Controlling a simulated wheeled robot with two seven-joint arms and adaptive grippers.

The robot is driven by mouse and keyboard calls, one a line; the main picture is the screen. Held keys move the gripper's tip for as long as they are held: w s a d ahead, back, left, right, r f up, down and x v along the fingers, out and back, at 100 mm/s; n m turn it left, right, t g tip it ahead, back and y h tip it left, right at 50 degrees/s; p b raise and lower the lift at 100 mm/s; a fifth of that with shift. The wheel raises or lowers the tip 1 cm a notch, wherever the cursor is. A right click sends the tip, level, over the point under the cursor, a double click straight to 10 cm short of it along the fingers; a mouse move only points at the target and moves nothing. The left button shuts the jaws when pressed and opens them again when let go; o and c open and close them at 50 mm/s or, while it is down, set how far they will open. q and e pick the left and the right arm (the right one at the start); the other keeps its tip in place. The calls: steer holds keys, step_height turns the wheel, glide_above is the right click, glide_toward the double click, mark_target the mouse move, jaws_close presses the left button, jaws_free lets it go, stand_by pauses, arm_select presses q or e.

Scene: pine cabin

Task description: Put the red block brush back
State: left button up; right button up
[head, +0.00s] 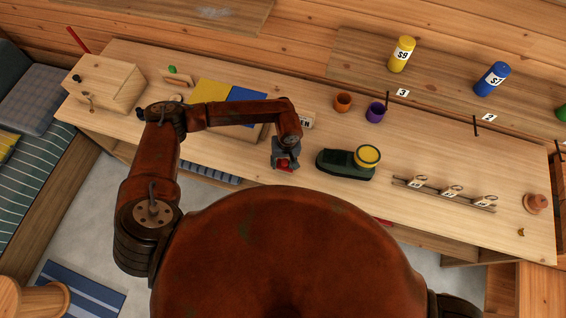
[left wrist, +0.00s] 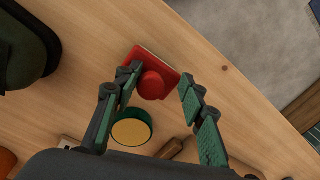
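The red block brush (left wrist: 152,76) is a flat red block with a round red knob on top. It lies on the wooden workbench (left wrist: 85,40). In the head view only a little red of the brush (head: 285,168) shows under my left gripper (head: 285,162). In the left wrist view my left gripper (left wrist: 162,80) is open, with its fingers on either side of the knob. The left finger is close to the knob, and a gap shows at the right finger. I cannot tell whether either touches. My right gripper is out of view.
A dark green shoe-like object (head: 345,163) with a yellow disc stands right of the gripper. A yellow-topped green round thing (left wrist: 132,127) is close to the fingers. Orange (head: 343,102) and purple (head: 376,112) cups stand behind. A hook rack (head: 445,193) is farther right.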

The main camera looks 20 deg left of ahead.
mark_target(285, 163)
arm_select(q)
steer(key=shift+r, duration=0.1)
steer(key=shift+r, duration=0.3)
step_height(285, 163, up, 12)
steer(key=b, duration=0.2)
steer(key=shift+w+d+f+b, duration=0.15)
steer(key=shift+d+f+b, duration=0.1)
steer(key=shift+d+b, duration=0.1)
